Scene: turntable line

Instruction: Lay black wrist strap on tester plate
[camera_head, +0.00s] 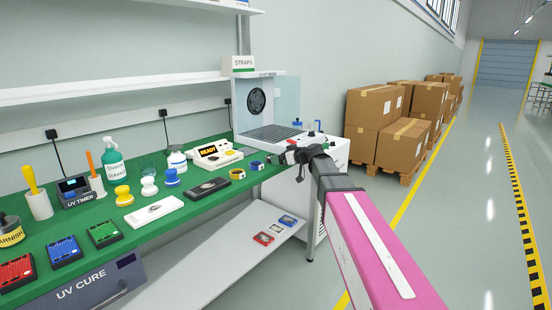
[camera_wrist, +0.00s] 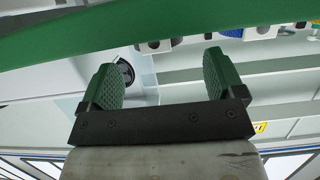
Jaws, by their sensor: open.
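My gripper (camera_head: 290,156) is at the right end of the green bench, in front of the white cabinet. In the wrist view my gripper (camera_wrist: 161,82) is open, with nothing between its green ridged pads. A flat dark-topped piece (camera_head: 208,187) lies in front of the tester.
The green bench (camera_head: 160,222) holds bottles, stampers and a UV timer (camera_head: 75,191). A white cabinet with a fan (camera_head: 257,100) stands behind my gripper. Cartons (camera_head: 372,107) stand to the right; the floor in front is clear.

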